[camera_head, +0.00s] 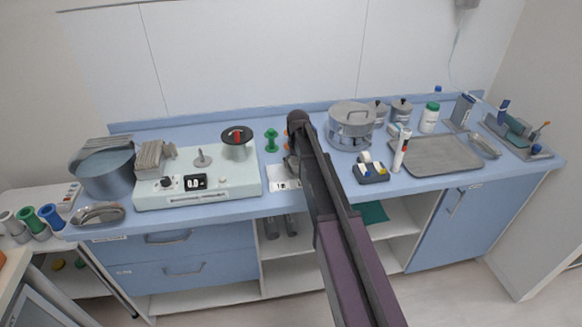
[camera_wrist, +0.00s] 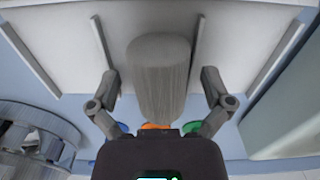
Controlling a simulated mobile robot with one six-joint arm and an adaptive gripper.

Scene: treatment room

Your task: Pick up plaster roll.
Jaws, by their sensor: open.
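A pale grey, streaked cylinder, which looks like the plaster roll (camera_wrist: 160,60), is in the upper middle of the wrist view. My gripper (camera_wrist: 160,84) is open, with one finger on each side of the roll and a visible gap on both sides. In the head view my gripper (camera_head: 291,165) is over the middle of the counter, mostly hidden by my dark arm. I cannot make out the roll there.
A green spool (camera_head: 271,140) and an orange one (camera_head: 288,133) stand close by on the blue counter. A pale machine (camera_head: 225,183) is left; a steel pot (camera_head: 351,127), a black holder (camera_head: 370,175) and a metal tray (camera_head: 432,155) are right.

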